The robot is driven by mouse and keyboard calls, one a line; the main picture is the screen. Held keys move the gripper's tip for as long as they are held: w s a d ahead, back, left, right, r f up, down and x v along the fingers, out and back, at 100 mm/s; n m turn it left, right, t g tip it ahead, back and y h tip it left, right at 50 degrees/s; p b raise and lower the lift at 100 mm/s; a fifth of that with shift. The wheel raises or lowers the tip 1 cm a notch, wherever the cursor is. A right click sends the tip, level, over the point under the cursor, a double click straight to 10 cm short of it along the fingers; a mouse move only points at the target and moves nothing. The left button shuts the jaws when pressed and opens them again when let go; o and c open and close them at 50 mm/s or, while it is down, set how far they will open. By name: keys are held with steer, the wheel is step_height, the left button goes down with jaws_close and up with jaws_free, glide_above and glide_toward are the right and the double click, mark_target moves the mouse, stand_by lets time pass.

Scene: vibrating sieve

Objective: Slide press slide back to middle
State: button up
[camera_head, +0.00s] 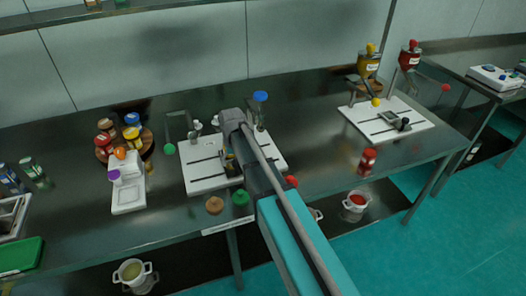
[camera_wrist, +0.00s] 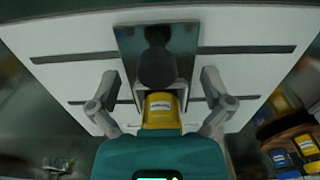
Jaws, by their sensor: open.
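The near press has a white base plate (camera_head: 205,185) with dark slots, and the plate also fills much of the wrist view (camera_wrist: 75,40). Its slide, a dark metal plate (camera_wrist: 130,45) with a round black knob (camera_wrist: 157,68), lies at the top centre of the wrist view. My gripper (camera_wrist: 160,85) is open, with one finger on each side of the knob and clear space on both sides. A yellow labelled part (camera_wrist: 160,108) shows just below the knob between the fingers; I cannot tell what it belongs to. In the head view my arm hides most of the slide.
A lever with a green ball (camera_head: 169,149) and a blue-topped post (camera_head: 260,97) stand by the press. A red bottle (camera_head: 367,162) and a jar carousel (camera_head: 148,142) flank the area.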

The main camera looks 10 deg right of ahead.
steer(key=shift+r+p, duration=3.35)
steer(key=shift+r, duration=0.3)
steer(key=s+d, duration=0.5)
steer(key=s, duration=0.4)
steer(key=s+d+m, duration=0.1)
steer(key=s+d, duration=0.5)
steer(key=s, duration=0.3)
steer(key=shift+s+d+m, duration=0.2)
steer(key=shift+s+m, duration=0.1)
steer(key=shift+s, duration=0.1)
